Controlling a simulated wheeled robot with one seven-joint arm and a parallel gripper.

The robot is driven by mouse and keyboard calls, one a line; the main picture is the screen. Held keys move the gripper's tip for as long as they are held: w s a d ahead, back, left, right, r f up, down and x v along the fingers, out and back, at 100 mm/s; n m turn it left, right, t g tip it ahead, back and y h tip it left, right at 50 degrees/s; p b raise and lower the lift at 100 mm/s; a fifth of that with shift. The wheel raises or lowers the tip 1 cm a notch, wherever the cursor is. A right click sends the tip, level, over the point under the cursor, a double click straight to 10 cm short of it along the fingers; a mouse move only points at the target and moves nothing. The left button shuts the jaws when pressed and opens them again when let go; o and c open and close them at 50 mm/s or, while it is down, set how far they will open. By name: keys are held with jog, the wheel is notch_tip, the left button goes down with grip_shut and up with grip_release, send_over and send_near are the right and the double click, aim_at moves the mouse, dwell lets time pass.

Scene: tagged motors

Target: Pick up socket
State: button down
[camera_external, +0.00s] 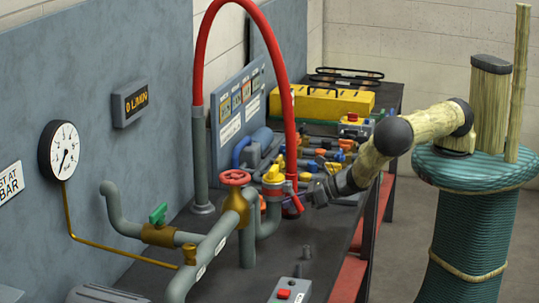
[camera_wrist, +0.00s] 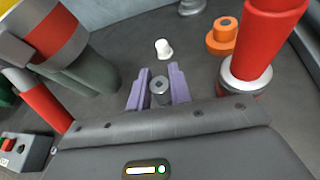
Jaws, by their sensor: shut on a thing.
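In the wrist view, a small grey socket (camera_wrist: 158,88) with a round hole in its top stands between the two purple fingers of my gripper (camera_wrist: 161,80). The fingers are shut on it, one on each side. Its lower part is hidden. In the external view my gripper (camera_external: 311,194) is low over the bench, beside the red hose and the pipes. The socket in my gripper cannot be made out there.
A red hose with a metal collar (camera_wrist: 240,82) is close on the right, an orange knobbed part (camera_wrist: 222,36) beyond it. A white cap (camera_wrist: 163,48) lies just ahead. Thick pipes (camera_wrist: 85,72) stand at the left. A yellow toolbox (camera_external: 322,104) sits farther back.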

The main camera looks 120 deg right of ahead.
jog(key=shift+r, duration=1.9)
jog(key=shift+a+r+p, duration=0.25)
jog(key=shift+r+p, duration=0.1)
jog(key=s+a+r+n+t+y+p, duration=0.2)
jog(key=a+r+n+y+p, duration=0.2)
jog(key=a+r+p, duration=0.3)
jog(key=shift+s+a+r+n+y+p, duration=0.3)
jog(key=shift+a+n+p, duration=0.25)
jog(key=shift+p, duration=0.65)
jog(key=shift+f, duration=0.1)
